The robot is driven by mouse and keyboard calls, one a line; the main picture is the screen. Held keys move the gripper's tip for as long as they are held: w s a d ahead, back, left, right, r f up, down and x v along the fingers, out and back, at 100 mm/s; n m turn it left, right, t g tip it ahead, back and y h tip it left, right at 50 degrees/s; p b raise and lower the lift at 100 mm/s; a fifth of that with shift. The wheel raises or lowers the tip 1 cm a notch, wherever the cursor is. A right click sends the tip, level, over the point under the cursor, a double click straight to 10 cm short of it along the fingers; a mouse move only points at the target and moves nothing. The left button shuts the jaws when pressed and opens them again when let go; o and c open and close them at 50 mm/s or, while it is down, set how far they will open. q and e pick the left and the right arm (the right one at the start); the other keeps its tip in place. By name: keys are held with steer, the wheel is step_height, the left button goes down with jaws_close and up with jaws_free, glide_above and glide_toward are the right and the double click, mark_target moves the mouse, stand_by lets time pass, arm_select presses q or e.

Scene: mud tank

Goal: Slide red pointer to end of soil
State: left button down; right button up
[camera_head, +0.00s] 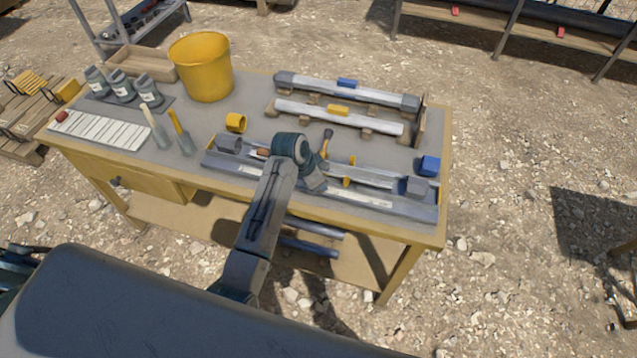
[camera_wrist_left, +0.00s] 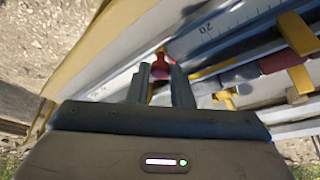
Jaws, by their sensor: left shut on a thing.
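My left gripper (camera_head: 318,187) is over the near side of the front trough on the table. Its fingers (camera_wrist_left: 160,82) are closed around a small red piece, the red pointer (camera_wrist_left: 160,67), which shows between and just beyond the fingertips. In the head view my arm and gripper hide the pointer. The trough (camera_head: 405,211) is long and grey, with a pale measuring strip along its near side. In the wrist view a scale (camera_wrist_left: 225,22) shows the mark 20. The soil cannot be told clearly inside the trough. My right gripper is not in view.
Yellow clips (camera_head: 346,182) stand across the trough, and a blue block (camera_head: 429,166) is at its right end. A brush (camera_head: 326,143) lies behind. Two more tubes (camera_head: 345,91) lie at the back. A yellow bucket (camera_head: 203,67) stands at the back left.

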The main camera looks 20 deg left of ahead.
arm_select(q)
steer(key=c, duration=1.5)
jaws_free()
steer(key=shift+d, duration=0.1)
steer(key=shift+o, duration=1)
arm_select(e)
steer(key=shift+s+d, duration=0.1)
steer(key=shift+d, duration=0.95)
arm_select(q)
steer(key=b+v, duration=0.2)
steer(key=v, duration=0.8)
steer(key=shift+r+b, duration=0.4)
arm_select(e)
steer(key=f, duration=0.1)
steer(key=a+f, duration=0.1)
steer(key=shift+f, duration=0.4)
arm_select(q)
steer(key=shift+s, duration=0.15)
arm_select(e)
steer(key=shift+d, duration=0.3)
arm_select(q)
steer(key=shift+f, duration=0.1)
